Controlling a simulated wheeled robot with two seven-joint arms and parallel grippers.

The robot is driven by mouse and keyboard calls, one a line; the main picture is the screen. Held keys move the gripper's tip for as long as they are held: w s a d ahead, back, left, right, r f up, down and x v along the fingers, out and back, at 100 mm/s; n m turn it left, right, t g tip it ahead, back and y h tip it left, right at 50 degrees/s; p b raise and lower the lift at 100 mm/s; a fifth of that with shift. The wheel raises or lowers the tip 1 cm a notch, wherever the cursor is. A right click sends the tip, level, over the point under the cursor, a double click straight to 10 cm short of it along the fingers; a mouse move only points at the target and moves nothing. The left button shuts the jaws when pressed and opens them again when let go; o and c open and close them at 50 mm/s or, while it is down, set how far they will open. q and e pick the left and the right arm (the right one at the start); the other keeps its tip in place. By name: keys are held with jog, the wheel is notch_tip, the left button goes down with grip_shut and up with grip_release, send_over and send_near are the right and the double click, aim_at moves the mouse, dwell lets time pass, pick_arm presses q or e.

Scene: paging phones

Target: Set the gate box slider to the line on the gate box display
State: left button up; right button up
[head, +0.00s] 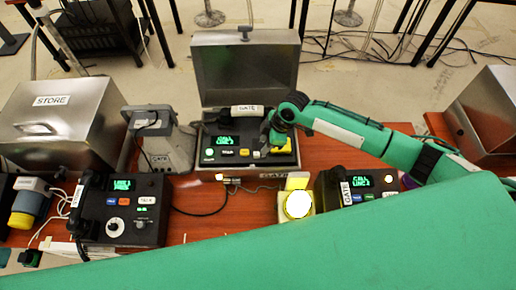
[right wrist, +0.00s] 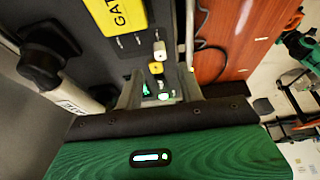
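The gate box (head: 245,68) is an open metal case at the centre back, with a black panel and a handset marked GATE (head: 247,111) across it. Its display (head: 225,140) shows green text, apparently a call line, whose number is too small to read surely. My right gripper (head: 272,148) is over the right part of the panel. In the right wrist view its fingers (right wrist: 160,92) stand apart. A yellow knob (right wrist: 155,68) and a white knob (right wrist: 160,50) show between and just beyond them; I cannot tell which is the slider or whether a finger touches it. My left gripper is out of view.
A store phone (head: 122,210) is at left, and another gate phone (head: 360,188) at right, partly behind my arm. A closed STORE case (head: 55,120) and a grey device (head: 160,145) stand left. A round yellow-rimmed lamp (head: 298,204) is in front. Cables cross the wooden table.

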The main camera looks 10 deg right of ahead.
aim_at(257, 153)
jog(key=p+x, duration=0.1)
jog(key=x, duration=0.5)
jog(key=shift+a+f, duration=0.1)
jog(key=shift+f, duration=0.05)
grip_shut()
